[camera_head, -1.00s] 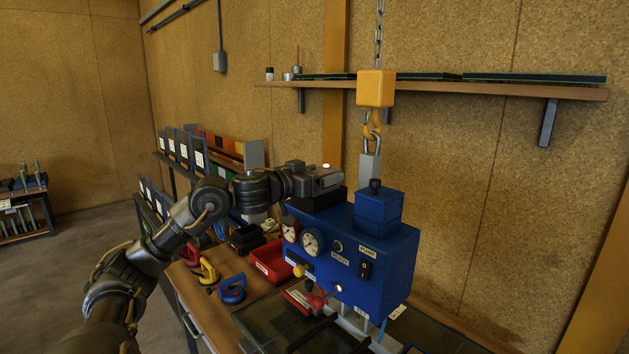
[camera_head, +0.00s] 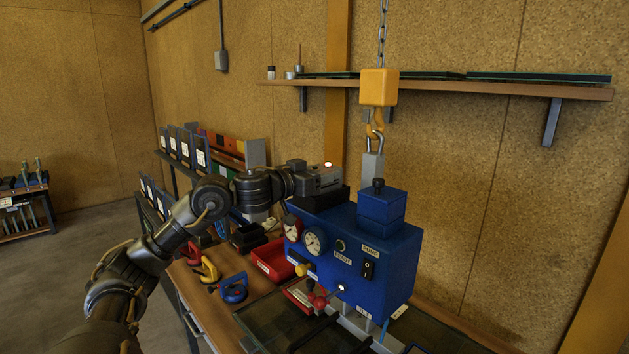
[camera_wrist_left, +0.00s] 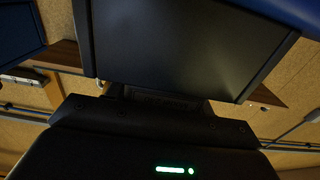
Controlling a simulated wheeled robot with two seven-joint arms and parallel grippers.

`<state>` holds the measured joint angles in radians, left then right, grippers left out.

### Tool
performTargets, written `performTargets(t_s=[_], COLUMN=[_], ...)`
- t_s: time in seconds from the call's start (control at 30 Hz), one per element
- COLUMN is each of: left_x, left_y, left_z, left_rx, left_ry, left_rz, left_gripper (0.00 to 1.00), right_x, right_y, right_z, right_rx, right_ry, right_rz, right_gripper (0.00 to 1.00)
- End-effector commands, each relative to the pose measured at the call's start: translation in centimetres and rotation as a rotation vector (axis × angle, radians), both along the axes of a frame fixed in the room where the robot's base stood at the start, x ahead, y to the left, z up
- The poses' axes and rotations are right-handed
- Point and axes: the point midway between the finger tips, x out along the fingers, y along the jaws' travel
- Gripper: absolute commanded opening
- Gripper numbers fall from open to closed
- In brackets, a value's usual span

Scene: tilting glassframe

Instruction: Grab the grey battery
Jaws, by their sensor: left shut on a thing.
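The dark grey block that I take for the battery (camera_head: 322,199) is at the top left of the blue pump unit (camera_head: 385,262), under my left gripper (camera_head: 328,187). In the left wrist view the block (camera_wrist_left: 185,45) fills the upper middle, right in front of the gripper. My left gripper is shut on it; its fingertips are mostly hidden. I cannot tell whether the block still touches the pump unit. My right gripper is not in view.
The pump unit hangs from a yellow hook block (camera_head: 379,88) on a chain. A red bin (camera_head: 273,260) and suction cups (camera_head: 233,290) lie on the bench. A wall shelf (camera_head: 440,88) runs behind.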

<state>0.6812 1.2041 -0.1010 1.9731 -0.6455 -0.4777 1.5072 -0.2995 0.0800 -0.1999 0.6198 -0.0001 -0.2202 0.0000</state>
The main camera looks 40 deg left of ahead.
Motion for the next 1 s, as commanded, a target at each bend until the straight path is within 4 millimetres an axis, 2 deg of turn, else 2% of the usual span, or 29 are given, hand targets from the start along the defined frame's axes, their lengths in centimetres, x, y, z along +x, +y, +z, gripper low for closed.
performTargets(t_s=[0.27,0.8,1.0], left_x=[0.0,0.0,0.0], left_y=[0.0,0.1,0.1], left_z=[1.9,8.3,9.6], left_rx=[-0.001,-0.002,-0.004], left_ry=[-0.008,-0.009,-0.008], left_rz=[0.001,0.000,0.000], left_gripper=[0.09,0.09,0.09], right_x=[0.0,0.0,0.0], right_y=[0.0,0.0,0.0], right_z=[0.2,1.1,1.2], right_rx=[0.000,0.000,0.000], right_ry=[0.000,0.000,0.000], right_rz=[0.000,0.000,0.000], right_gripper=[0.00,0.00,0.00])
